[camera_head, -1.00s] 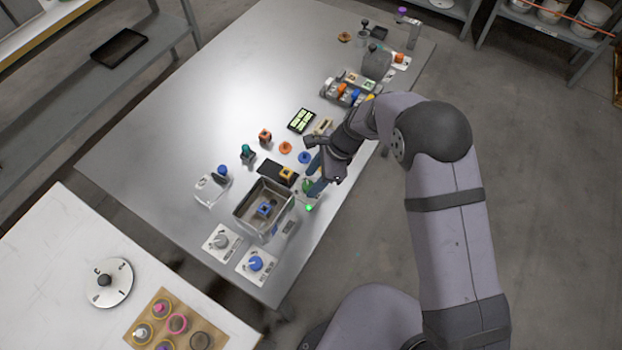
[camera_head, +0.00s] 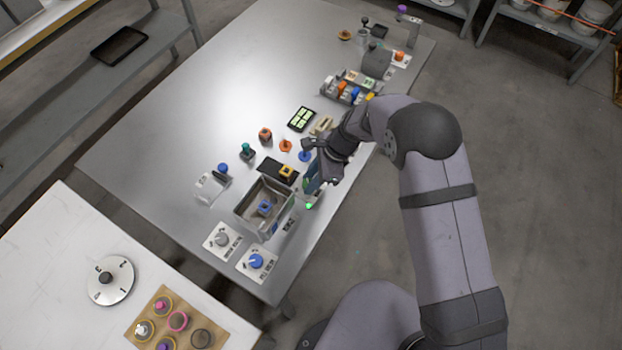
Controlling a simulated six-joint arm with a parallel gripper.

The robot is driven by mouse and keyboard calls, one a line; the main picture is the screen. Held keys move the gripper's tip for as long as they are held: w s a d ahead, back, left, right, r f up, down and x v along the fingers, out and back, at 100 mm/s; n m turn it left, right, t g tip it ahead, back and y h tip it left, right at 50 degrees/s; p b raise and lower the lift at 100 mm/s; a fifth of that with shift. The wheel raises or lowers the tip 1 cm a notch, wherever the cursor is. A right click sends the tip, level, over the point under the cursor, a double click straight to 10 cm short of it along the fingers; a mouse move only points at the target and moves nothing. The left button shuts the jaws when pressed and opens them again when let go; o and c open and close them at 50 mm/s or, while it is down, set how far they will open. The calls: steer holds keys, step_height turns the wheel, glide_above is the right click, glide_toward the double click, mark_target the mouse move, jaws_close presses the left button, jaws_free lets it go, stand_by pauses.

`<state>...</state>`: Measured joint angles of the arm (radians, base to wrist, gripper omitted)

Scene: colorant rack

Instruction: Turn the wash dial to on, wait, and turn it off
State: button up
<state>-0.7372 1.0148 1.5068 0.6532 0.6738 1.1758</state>
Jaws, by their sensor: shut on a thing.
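My gripper (camera_head: 312,182) is at the right edge of the metal table, pointing down beside the metal basin. Its blue-green fingers are shut on a small knob, seemingly the wash dial, which they largely hide. I cannot read the dial's setting. A green light (camera_head: 309,206) glows just in front of the fingers. A grey knob (camera_head: 222,240) and a blue knob (camera_head: 257,261) sit on white plates at the table's front corner, apart from my gripper.
The metal basin (camera_head: 241,217) holds a blue item, left of my gripper. A blue disc (camera_head: 304,156), an orange disc (camera_head: 286,145) and a dark tray (camera_head: 272,165) are close by. A rack (camera_head: 329,88) stands farther back. The table's left part is clear.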

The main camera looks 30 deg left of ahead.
steer(key=shift+n, duration=0.3)
steer(key=n+b, duration=0.1)
steer(key=n+g+h+b, duration=0.1)
steer(key=n+b, duration=0.1)
steer(key=shift+w+a+f+n, duration=0.15)
steer(key=shift+w+f+n, duration=0.05)
steer(key=shift+n, duration=0.1)
steer(key=n+h+b, duration=0.1)
steer(key=n, duration=0.1)
steer(key=n+b, duration=0.2)
steer(key=shift+a+n+g+h, duration=0.15)
steer(key=shift+n+g+h, duration=0.15)
steer(key=shift+g+h, duration=0.1)
steer(key=n+b, duration=0.1)
steer(key=n, duration=0.1)
steer(key=n+h+b, duration=0.1)
steer(key=n, duration=0.1)
steer(key=shift+a+r+h, duration=0.1)
steer(key=shift+a+h, duration=0.05)
steer(key=shift+h, duration=0.15)
steer(key=n+h, duration=0.1)
steer(key=n, duration=0.1)
steer(key=n+b, duration=0.1)
steer(key=n, duration=0.1)
steer(key=shift+r+n+t+h, duration=0.1)
steer(key=shift+n+t+h, duration=0.2)
steer(key=shift+n+h, duration=0.1)
steer(key=shift+a, duration=0.1)
